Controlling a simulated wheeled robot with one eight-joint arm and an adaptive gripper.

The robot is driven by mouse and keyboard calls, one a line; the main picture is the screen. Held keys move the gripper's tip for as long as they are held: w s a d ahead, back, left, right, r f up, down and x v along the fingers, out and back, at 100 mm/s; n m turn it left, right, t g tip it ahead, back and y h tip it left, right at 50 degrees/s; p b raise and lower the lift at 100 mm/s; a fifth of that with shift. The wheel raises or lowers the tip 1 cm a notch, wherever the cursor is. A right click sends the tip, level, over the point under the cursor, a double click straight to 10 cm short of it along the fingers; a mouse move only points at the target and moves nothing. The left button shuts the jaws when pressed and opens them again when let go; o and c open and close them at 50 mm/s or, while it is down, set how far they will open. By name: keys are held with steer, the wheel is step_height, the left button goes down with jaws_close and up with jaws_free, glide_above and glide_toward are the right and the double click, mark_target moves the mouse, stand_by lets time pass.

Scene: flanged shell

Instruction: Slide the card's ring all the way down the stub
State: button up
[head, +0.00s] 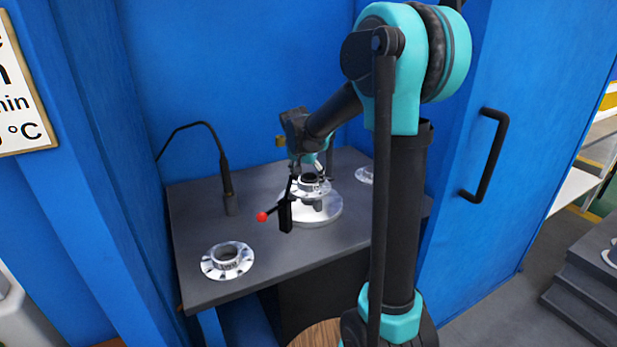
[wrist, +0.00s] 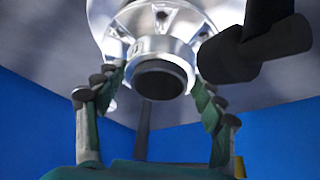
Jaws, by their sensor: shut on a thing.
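My gripper (head: 312,166) points down at the middle of the bench. In the wrist view its two fingers (wrist: 160,80) stand on either side of a short metal neck (wrist: 165,72) with a dark open bore. They are shut on this flanged metal part (head: 314,187), which has holes around its rim. A broad round silver base (head: 325,212) lies under it. Whether the part touches the base is unclear. I cannot make out any card, or a separate ring on a stub.
A black clamp (head: 286,214) with a red-knobbed lever (head: 262,216) stands close to the base; a dark cylindrical piece (wrist: 255,48) crowds the wrist view. Another flanged part (head: 228,261) lies front left. A thin black gooseneck (head: 226,175) rises at left. Blue walls (head: 235,80) enclose the back.

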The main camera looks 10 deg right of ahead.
steer(key=shift+f, duration=0.3)
steer(key=o, duration=2)
steer(key=shift+c, duration=0.2)
steer(key=v, duration=1.2)
steer(key=shift+a, duration=0.1)
steer(key=shift+s, duration=0.1)
